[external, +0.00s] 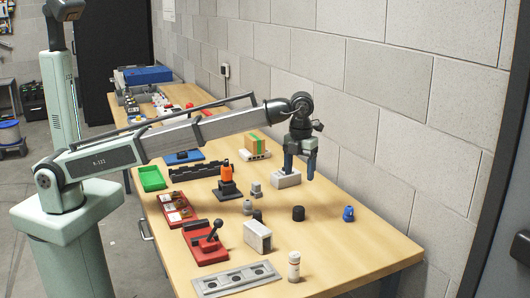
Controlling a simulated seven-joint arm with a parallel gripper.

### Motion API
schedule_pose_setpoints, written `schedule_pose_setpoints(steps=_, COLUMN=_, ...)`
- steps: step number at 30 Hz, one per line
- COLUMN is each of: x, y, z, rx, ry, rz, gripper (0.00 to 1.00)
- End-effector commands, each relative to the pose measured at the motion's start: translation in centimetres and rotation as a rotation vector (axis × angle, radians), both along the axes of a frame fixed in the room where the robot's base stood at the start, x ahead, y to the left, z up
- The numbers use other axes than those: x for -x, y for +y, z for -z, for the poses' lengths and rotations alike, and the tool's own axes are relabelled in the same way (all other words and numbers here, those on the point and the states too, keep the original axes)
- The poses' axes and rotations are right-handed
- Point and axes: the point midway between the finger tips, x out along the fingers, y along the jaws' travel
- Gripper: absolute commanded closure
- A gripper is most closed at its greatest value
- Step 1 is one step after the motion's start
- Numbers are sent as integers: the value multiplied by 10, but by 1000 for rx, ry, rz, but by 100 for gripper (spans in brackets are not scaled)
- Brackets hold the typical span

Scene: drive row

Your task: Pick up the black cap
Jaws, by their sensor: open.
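A short black cylinder, which looks like the black cap (298,213), stands on the wooden table right of the middle. A smaller dark piece (257,215) sits to its left, just behind a light grey box; I cannot tell what it is. My gripper (299,176) points down with its blue-grey fingers apart. It is farther back along the table than the black cap, above or beside a pale block (286,179). Nothing shows between the fingers. The exact height of the fingertips is hard to tell.
The light grey box (257,236) stands left of the cap, and a blue piece (348,214) stands to its right. A white bottle (294,266) and a grey plate (237,278) are at the front. An orange-and-black item (227,181) stands farther left. The right front of the table is clear.

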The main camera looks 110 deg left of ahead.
Motion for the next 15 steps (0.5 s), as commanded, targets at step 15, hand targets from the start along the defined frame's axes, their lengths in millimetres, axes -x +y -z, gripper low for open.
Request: schedule_pose_setpoints(steps=15, x=1, y=0, z=30, rx=0, ry=1, rz=110, gripper=30)
